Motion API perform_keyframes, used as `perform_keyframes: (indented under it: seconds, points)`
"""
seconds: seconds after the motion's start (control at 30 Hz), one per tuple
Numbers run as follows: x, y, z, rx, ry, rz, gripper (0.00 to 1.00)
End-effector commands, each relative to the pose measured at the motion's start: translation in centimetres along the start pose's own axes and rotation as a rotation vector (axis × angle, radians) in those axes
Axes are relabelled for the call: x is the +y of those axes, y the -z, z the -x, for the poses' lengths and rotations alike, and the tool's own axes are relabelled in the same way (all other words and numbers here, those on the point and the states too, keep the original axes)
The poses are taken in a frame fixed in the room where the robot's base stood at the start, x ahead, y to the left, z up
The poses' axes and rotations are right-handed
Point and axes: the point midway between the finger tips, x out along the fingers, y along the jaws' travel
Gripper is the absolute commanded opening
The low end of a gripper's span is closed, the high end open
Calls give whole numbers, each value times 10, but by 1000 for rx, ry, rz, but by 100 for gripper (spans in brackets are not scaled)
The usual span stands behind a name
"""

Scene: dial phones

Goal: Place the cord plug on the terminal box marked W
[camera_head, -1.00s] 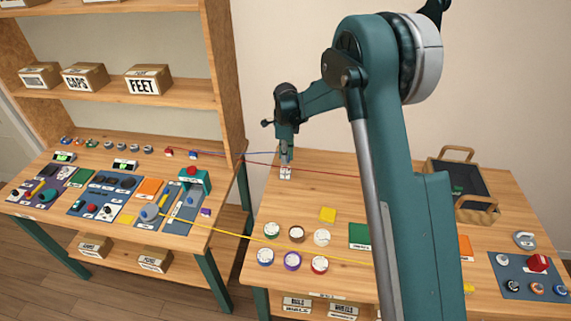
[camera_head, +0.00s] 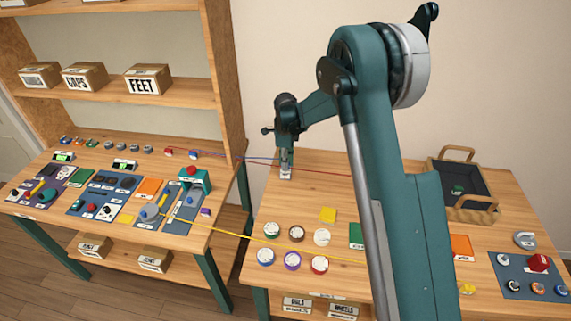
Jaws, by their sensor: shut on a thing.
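My gripper (camera_head: 286,166) is low over the back left part of the right table, shut on the cord plug. The plug itself is mostly hidden between the fingers and too small to make out. A thin blue cord runs from the left table's back right part to the gripper. A small white piece with dark marks (camera_head: 286,176) shows right under the fingertips. I cannot tell whether it is a terminal box or touches the plug. No mark W is readable.
A red cord (camera_head: 315,170) and a yellow cord (camera_head: 300,249) cross the right table and pass behind my arm. Round labelled tins (camera_head: 292,259) and a yellow square (camera_head: 328,215) lie in front. A handled crate (camera_head: 480,208) stands right. The left table (camera_head: 225,215) is crowded.

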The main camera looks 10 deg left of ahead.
Motion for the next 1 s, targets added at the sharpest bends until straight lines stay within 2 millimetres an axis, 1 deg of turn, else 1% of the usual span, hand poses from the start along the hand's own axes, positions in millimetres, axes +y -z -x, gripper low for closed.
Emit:
perform_keyframes:
  seconds: [0.03, 0.1, 0.13, 0.47, 0.63, 0.77, 0.87, 1.0]
  points:
    - [0, 0, -1, 0, 0, 0, 14]
    - [0, 0, -1, 0, 0, 0, 23]
    - [0, 0, 0, 0, 0, 0, 26]
    - [0, 0, 0, 0, 0, 0, 26]
    - [0, 0, 4, 0, 0, 0, 26]
    - [0, 0, 14, 0, 0, 0, 26]
    - [0, 0, 26, 0, 0, 0, 26]
    - [0, 0, 48, 0, 0, 0, 26]
